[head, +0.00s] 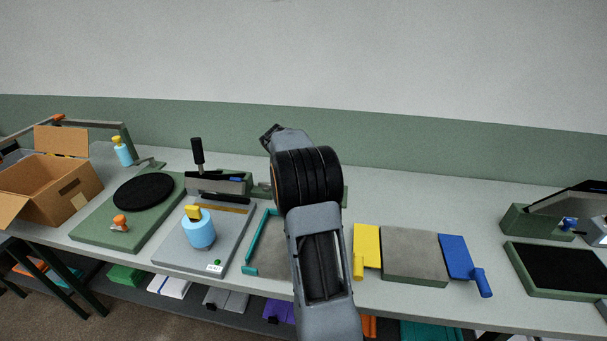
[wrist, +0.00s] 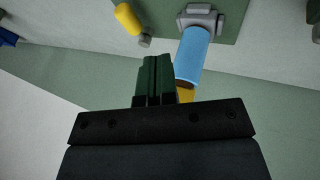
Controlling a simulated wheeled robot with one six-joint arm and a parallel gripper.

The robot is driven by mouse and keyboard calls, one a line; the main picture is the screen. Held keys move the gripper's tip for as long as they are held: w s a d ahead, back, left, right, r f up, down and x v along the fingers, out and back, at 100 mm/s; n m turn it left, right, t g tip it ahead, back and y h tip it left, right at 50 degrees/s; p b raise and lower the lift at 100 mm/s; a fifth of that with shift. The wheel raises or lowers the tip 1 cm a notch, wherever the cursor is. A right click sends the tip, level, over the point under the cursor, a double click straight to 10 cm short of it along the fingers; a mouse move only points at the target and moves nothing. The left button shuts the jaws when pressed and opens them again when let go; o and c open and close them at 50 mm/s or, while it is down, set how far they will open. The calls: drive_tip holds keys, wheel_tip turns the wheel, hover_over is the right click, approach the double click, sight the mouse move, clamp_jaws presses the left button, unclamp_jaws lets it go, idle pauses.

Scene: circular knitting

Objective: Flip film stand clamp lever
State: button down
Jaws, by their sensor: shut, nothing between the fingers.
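My gripper (wrist: 154,82) is in the wrist view, its dark green fingers together with nothing between them. Ahead of it, near the top edge, a light blue cylinder (wrist: 193,52) projects from a grey bracket (wrist: 201,18) on a green plate (wrist: 160,12). A yellow piece (wrist: 186,94) shows at the cylinder's near end, partly behind the fingers. A yellow rod-like handle (wrist: 127,18) with a grey end lies to its left. The fingers appear apart from the handle. I cannot tell which part is the clamp lever. In the head view my arm hides the fingers.
The long grey table holds a cardboard box (head: 51,190), a green board with a black disc (head: 144,191), a light blue bottle (head: 199,232) on a grey plate, and a grey pad (head: 414,255) between yellow and blue flaps.

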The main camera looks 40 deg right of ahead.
drive_tip(key=p+x, duration=0.1)
drive_tip(key=x, duration=0.5)
drive_tip(key=shift+s+d+f, duration=0.15)
drive_tip(key=shift+d+f, duration=0.05)
drive_tip(key=shift+d, duration=0.1)
drive_tip(key=shift+s+d+f+p, duration=0.3)
drive_tip(key=shift+s+d, duration=0.15)
drive_tip(key=shift+s, duration=0.1)
drive_tip(key=shift+s+d+f+p, duration=0.2)
drive_tip(key=shift+s+d+p, duration=0.1)
drive_tip(key=shift+s+d, duration=0.2)
drive_tip(key=shift+s+d+f, duration=0.25)
drive_tip(key=shift+s+f, duration=0.05)
drive_tip(key=shift+s, duration=0.1)
drive_tip(key=shift+s, duration=0.1)
